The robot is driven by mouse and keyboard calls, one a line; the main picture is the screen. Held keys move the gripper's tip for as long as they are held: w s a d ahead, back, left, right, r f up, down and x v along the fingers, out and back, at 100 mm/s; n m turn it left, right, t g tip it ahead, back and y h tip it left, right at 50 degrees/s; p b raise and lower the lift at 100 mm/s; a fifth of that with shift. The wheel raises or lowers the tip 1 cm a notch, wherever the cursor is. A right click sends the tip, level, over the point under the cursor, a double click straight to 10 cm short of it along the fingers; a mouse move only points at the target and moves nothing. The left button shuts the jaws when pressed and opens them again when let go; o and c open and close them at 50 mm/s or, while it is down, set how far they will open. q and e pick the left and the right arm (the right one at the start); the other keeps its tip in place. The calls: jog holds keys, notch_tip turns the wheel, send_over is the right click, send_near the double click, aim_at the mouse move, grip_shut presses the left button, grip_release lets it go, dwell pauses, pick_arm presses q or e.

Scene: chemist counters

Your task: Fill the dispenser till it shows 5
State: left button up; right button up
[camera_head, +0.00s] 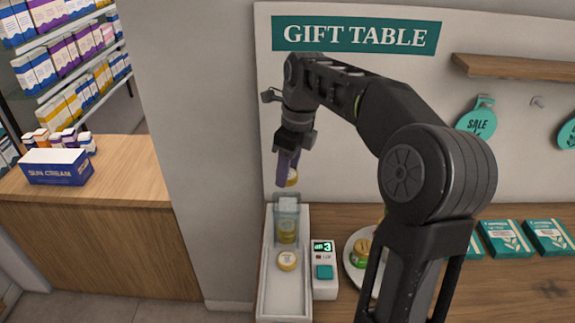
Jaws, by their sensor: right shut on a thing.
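The dispenser is a clear upright chute (287,208) at the back of a long white tray (267,285). Yellowish round tins (287,232) show inside the chute, and one loose tin (287,260) lies in the tray in front of it. The counter box (324,285) beside it has a green display (322,247) that reads 3. My right gripper (288,168) points down above the chute, shut on a small yellowish tin (292,178) that is partly hidden by a finger. The held tin is apart from the chute's top. My left gripper is out of view.
A white plate (350,268) with tins (361,248) stands right of the counter box, partly behind my right arm. Teal boxes (495,238) lie on the wooden counter at right. A sun cream box (57,166) sits on the left counter.

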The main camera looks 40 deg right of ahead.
jog(key=shift+f, duration=0.25)
jog(key=shift+f, duration=1.1)
jog(key=shift+f+b, duration=1.15)
jog(key=shift+f, duration=0.6)
jog(key=o, duration=1.4)
